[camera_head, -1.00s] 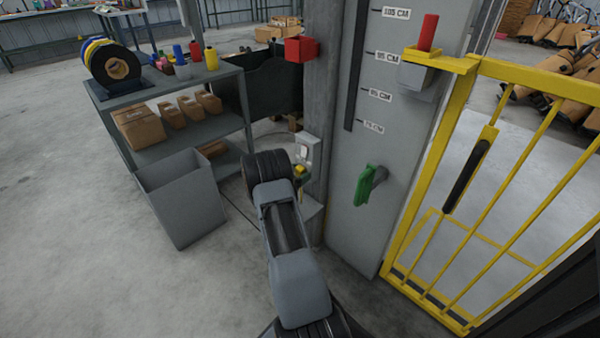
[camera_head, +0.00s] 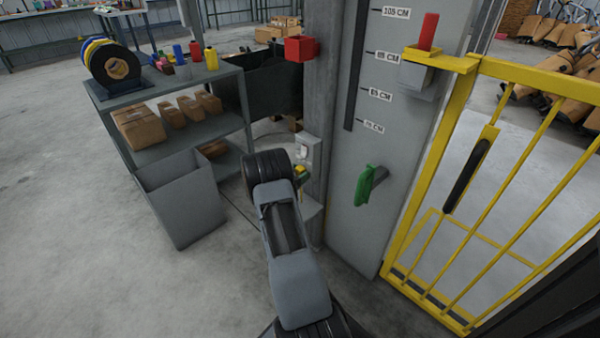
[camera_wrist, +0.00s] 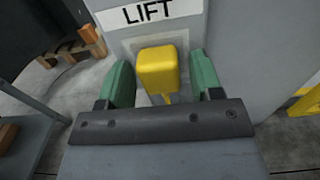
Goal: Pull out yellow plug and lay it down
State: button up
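The yellow plug (camera_wrist: 158,70) is in the middle of the wrist view, in front of a grey panel under a "LIFT" label (camera_wrist: 150,12). My gripper (camera_wrist: 163,80) has its two green fingers on either side of the plug, with a visible gap on each side. The gripper is open. In the head view only a small part of the yellow plug (camera_head: 300,171) shows past my arm, by the grey post. Whether the plug is fully seated in its socket is hidden.
A grey shelf (camera_head: 185,88) with boxes and spools stands at the left, with an open grey bin (camera_head: 182,200) before it. A green handle (camera_head: 368,186) sticks out of the grey column at right, beside a yellow gate (camera_head: 490,66). The floor at left is clear.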

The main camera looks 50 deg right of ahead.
aim_at(297, 173)
grip_shut()
dwell(0.3)
jog(key=shift+a, duration=0.2)
jog(key=shift+w+a+p, duration=0.2)
jog(key=shift+a+p, duration=0.3)
jog(key=shift+a, duration=2.3)
jog(key=shift+a, duration=0.1)
